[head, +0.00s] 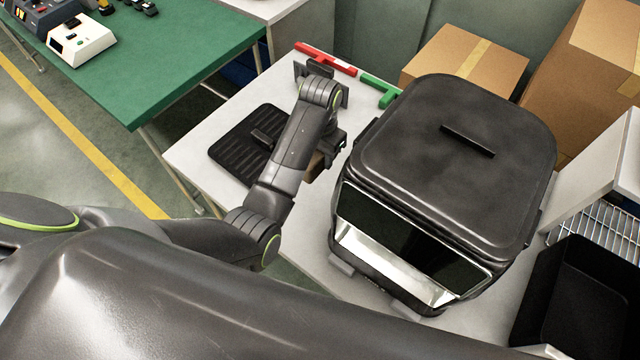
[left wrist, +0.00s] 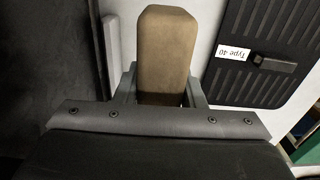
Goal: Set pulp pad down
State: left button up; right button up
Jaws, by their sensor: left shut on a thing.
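The pulp pad is a brown block with rounded edges (left wrist: 166,50). My left gripper (left wrist: 161,88) is shut on it, with a finger on either side. In the head view a small brown part of the pad (head: 315,166) shows beneath my left gripper (head: 325,150), over the white table between the black plate and the fryer. The arm hides most of it. I cannot tell whether the pad touches the table. My right gripper is not in view.
A black ribbed plate (head: 233,150) with a knob lies left of the gripper; its label reads "Type 40" (left wrist: 233,52). The large black fryer (head: 450,150) stands close on the right. Red (head: 325,58) and green (head: 380,90) pieces lie at the table's back. Bare white table (head: 195,150) shows left.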

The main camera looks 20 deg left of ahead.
pick_arm(q)
send_over(320, 189)
notch_tip(320, 189, down, 7)
jog(key=shift+s+f, duration=0.1)
jog(key=shift+f, duration=2.35)
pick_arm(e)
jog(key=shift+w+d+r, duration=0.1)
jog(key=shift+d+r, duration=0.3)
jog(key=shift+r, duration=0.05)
pick_arm(q)
jog(key=shift+f, duration=0.1)
jog(key=o, duration=1)
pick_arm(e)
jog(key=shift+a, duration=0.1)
pick_arm(q)
jog(key=shift+r, duration=0.2)
notch_tip(320, 189, up, 12)
jog(key=shift+f, duration=0.1)
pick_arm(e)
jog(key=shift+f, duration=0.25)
